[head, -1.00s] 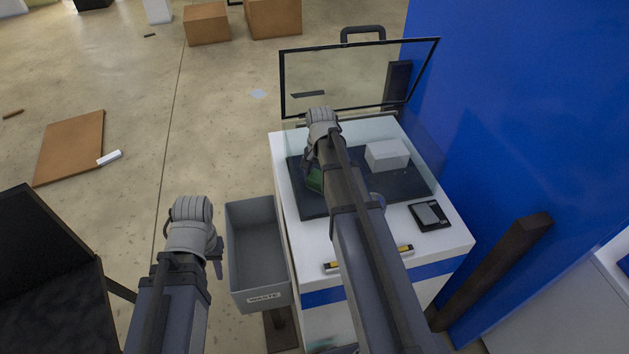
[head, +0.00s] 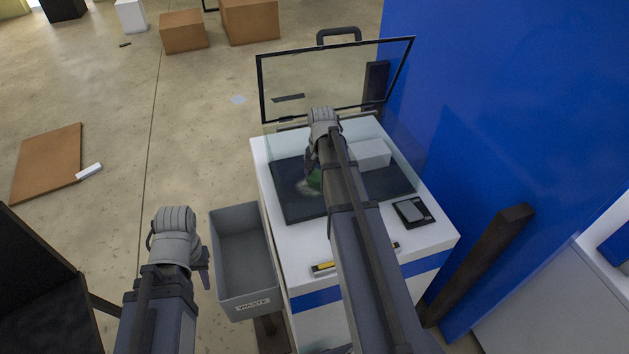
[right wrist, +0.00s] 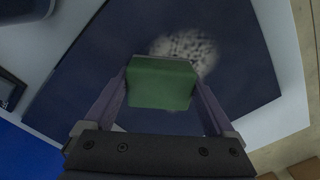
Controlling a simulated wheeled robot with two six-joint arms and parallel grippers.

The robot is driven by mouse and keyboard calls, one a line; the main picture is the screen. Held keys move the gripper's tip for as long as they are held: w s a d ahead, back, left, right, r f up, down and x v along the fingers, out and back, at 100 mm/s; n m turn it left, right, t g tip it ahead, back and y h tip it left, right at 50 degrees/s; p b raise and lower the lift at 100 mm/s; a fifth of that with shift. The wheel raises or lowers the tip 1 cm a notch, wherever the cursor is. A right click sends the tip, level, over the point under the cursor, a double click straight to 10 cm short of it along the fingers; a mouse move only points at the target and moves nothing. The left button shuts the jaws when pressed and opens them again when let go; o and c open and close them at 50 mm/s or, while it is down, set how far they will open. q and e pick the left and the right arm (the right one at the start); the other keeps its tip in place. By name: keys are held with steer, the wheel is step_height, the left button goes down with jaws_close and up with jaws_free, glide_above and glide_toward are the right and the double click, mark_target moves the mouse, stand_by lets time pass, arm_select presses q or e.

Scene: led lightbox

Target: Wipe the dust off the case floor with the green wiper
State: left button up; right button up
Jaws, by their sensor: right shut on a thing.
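The green wiper (right wrist: 161,83) is held between the fingers of my right gripper (right wrist: 160,88), which is shut on it. In the head view the wiper (head: 315,180) is partly hidden behind my right arm, low over the dark case floor (head: 290,205). I cannot tell whether it touches the floor. A pale speckled patch of dust (right wrist: 187,50) lies on the floor just beyond the wiper in the right wrist view; it also shows left of the wiper in the head view (head: 304,187). My left gripper (head: 204,268) hangs left of the waste bin; its fingertips are unclear.
The glass lid (head: 325,78) stands open at the back of the case. A white block (head: 371,154) is on the case floor's right. A small dark device (head: 412,212) lies on the white rim. A grey waste bin (head: 240,257) stands left of the case.

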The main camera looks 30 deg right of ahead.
steer(key=shift+d, duration=0.2)
steer(key=shift+s+d+r, duration=0.1)
steer(key=shift+s+d, duration=0.1)
steer(key=shift+d, duration=0.7)
steer(key=shift+s+d, duration=0.15)
steer(key=shift+d, duration=0.7)
steer(key=shift+w+d, duration=0.15)
steer(key=shift+w, duration=0.75)
steer(key=shift+w+a, duration=0.2)
steer(key=shift+a, duration=0.75)
steer(key=shift+w+a, duration=0.2)
steer(key=shift+a, duration=0.75)
steer(key=shift+a, duration=0.1)
